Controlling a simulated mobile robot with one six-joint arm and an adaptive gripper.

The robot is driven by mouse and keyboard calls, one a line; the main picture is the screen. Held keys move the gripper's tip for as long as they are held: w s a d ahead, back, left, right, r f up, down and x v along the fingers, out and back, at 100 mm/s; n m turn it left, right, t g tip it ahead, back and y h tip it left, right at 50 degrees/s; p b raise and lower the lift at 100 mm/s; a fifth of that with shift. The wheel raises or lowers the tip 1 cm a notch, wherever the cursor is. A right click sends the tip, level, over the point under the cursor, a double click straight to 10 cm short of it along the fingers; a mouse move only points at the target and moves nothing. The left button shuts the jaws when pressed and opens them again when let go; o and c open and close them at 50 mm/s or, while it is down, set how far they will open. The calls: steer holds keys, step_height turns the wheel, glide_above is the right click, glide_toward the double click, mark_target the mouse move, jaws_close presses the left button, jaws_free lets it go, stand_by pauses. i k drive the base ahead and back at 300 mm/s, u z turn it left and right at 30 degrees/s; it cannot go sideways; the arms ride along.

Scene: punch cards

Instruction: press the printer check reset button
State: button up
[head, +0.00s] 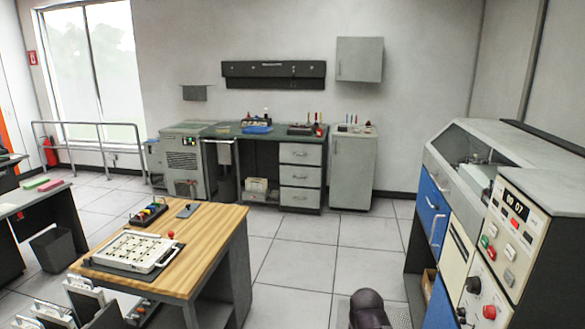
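A control panel (511,237) is on the upper end of the grey and blue machine (467,165) at the right. It has a small display (514,206) that seems to read 90 07. Below the display are several small buttons and switches, including a green button (484,241) and a red button (491,253). A lower panel has a large red knob or button (489,312) and a dark knob (473,285). The labels are too small to read, so I cannot tell which is the printer check reset button. My gripper is not in view.
A wooden-topped table (205,240) with a white card device (130,250) stands at the left front. A workbench (265,137) and a grey cabinet (353,168) line the back wall. Tiled floor (300,265) is open between the table and the machine. A dark rounded shape shows at the bottom edge.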

mark_target(507, 277)
steer(key=z, duration=0.2)
steer(key=k, duration=0.45)
steer(key=z, duration=0.65)
steer(key=i, duration=0.5)
steer(key=z, duration=0.05)
